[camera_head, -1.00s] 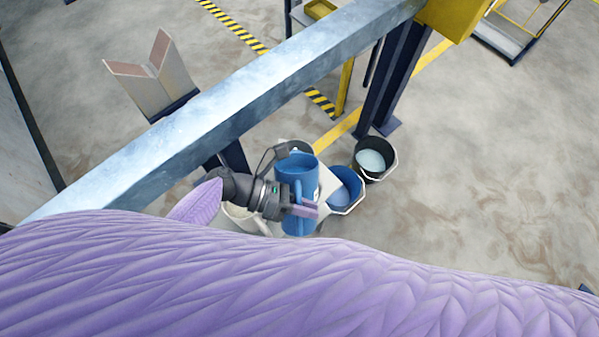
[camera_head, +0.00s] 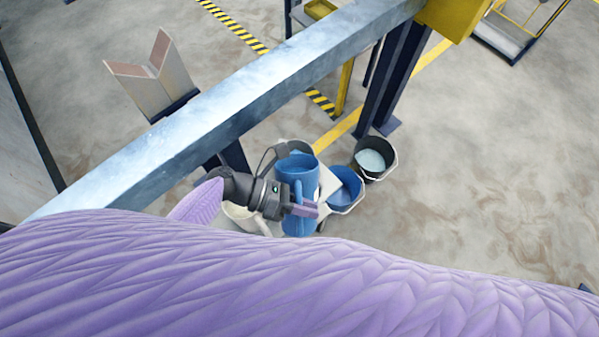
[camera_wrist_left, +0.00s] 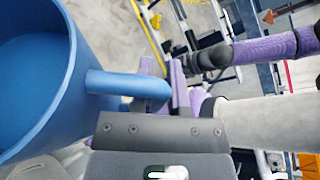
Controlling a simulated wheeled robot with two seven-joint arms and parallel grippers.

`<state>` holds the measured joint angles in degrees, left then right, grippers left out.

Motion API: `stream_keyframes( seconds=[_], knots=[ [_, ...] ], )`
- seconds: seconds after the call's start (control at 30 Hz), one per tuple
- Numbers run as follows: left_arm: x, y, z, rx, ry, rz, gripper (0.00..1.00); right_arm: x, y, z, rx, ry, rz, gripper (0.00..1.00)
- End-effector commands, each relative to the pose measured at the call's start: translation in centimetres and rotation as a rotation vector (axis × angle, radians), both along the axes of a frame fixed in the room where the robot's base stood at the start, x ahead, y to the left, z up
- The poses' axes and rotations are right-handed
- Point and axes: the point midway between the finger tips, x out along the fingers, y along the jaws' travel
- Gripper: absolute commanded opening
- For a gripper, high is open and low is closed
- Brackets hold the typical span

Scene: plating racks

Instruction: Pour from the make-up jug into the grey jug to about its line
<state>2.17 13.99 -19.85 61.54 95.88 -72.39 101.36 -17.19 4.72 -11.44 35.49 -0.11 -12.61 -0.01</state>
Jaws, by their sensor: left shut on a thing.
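A blue jug (camera_head: 298,170), which I take for the make-up jug, is upright or nearly so in the head view. My left gripper (camera_head: 303,210) is shut on its handle. The left wrist view shows the jug's open rim and wall (camera_wrist_left: 70,85) large at the left, with the handle running to the purple fingers (camera_wrist_left: 172,88). The jug's contents are not visible. A pale jug-like vessel (camera_head: 245,220) is partly hidden below my left wrist. A greyish round rim (camera_head: 292,146) shows behind the blue jug. I cannot tell which is the grey jug, and no line is visible.
A blue bucket (camera_head: 345,188) and a dark bucket (camera_head: 374,158) with pale liquid stand right of the jug. A white surface (camera_head: 328,183) shows beside it. A metal beam (camera_head: 240,105) crosses above and behind. Floor at the right is clear.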

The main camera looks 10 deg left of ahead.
Motion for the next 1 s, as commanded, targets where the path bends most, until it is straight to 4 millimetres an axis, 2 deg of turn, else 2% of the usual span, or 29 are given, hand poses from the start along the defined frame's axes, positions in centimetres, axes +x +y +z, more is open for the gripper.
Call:
stream_keyframes(
  seconds=[0.3, 1.0],
  knots=[
    [0.48, 0.09, 0.34, -0.019, 0.066, 0.000, 0.00, 0.01, 0.00, 0.05, 0.000, 0.000, 0.000, 0.76],
    [0.39, 0.07, 0.30, -0.018, 0.068, -0.001, 0.00, 0.01, 0.05, 0.25, 0.001, 0.000, 0.000, 0.76]
  ],
)
